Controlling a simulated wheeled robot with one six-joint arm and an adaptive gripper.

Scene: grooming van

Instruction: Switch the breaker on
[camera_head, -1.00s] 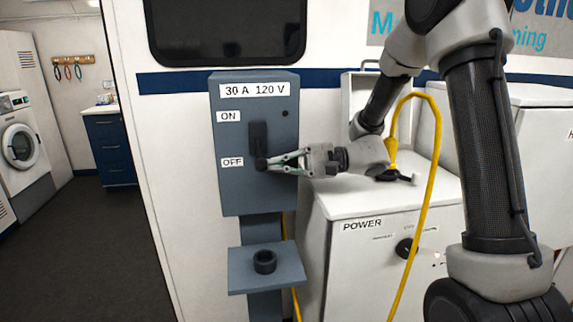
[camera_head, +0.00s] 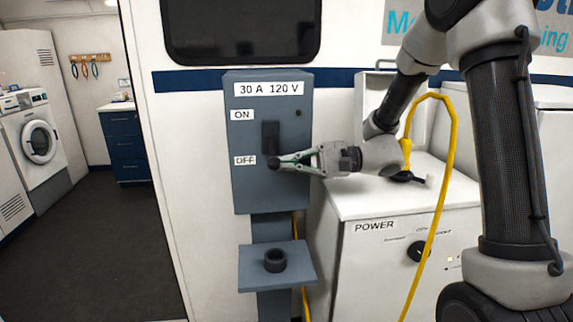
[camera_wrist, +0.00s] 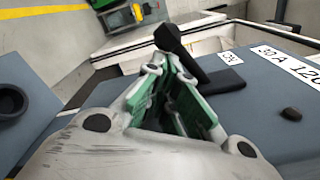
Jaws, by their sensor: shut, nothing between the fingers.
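In the wrist view the black handle (camera_wrist: 169,38) sticks out just beyond the fingertips of my gripper (camera_wrist: 172,64). Whether they touch it I cannot tell.
A white POWER cabinet (camera_head: 360,270) stands right of the breaker, under my forearm. A yellow cable (camera_head: 449,160) loops over it. A small shelf with a black ring (camera_head: 274,260) sits below the box. Open floor (camera_head: 90,240) lies at the left.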

